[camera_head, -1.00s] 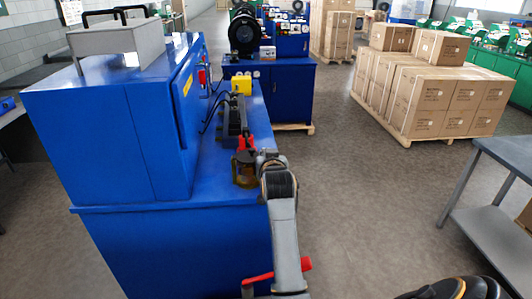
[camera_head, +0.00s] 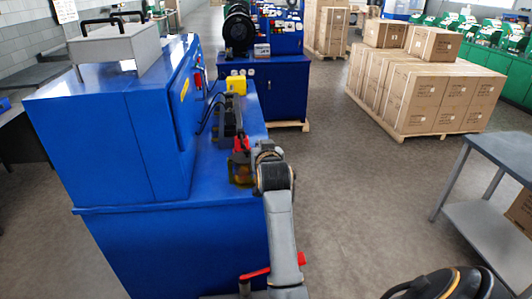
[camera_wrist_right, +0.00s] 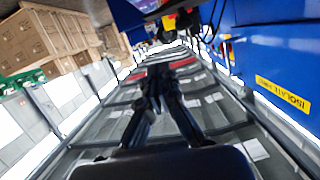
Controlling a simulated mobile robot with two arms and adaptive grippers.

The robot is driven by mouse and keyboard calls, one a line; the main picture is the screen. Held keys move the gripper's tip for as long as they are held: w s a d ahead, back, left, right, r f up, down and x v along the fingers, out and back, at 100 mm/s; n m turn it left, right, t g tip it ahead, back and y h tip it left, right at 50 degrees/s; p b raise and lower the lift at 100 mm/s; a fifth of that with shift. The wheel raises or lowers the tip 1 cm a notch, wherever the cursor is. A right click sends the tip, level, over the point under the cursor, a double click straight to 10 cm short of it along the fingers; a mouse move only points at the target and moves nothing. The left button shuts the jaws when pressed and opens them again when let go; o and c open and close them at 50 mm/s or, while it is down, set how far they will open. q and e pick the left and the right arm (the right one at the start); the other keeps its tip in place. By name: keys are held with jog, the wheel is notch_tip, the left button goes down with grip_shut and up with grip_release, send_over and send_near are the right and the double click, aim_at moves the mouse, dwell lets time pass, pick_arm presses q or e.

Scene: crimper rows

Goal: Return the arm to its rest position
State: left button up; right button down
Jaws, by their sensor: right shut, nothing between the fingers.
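My right gripper (camera_wrist_right: 158,76) shows in the right wrist view, its dark fingers close together with nothing between them. In the head view, the grey forearm that I take as my right one rises from the bottom middle. Its dark, ringed wrist is beside the front right edge of the blue machine (camera_head: 125,130). The gripper is not clearly made out there. A brownish translucent part (camera_head: 241,172) and a red part (camera_head: 241,146) show just left of the wrist; contact cannot be told. My left gripper is not in view.
A grey table (camera_head: 470,225) stands at right. Stacked cartons (camera_head: 430,95) stand on a pallet behind. The grey floor between the machine and the table is open.

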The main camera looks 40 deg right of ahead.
jog(key=b+v, duration=0.2)
jog(key=v, duration=0.4)
jog(key=s+a+f+n+g+y, duration=0.2)
jog(key=s+a+f, duration=0.3)
jog(key=f, duration=0.3)
jog(key=s+a+f+n+g+y, duration=0.1)
jog(key=s+a+f+n+y, duration=0.15)
jog(key=s+a+f, duration=0.4)
jog(key=s+a+f+n+g+y, duration=0.25)
jog(key=s+a+f, duration=0.35)
jog(key=s, duration=0.4)
jog(key=s+a+f+n+g+y, duration=0.1)
jog(key=s+a+f+n+g, duration=0.2)
jog(key=s+f, duration=0.6)
notch_tip(320, 180, down, 28)
jog(key=s+m+g+b, duration=0.1)
jog(key=g+b, duration=0.1)
jog(key=b, duration=0.1)
jog(key=s+d+f+g+b, duration=0.1)
jog(key=s+d+f+b, duration=0.1)
jog(key=s+f, duration=1.5)
jog(key=shift+d+f, duration=0.3)
jog(key=shift+f, duration=0.4)
jog(key=shift+g, duration=0.25)
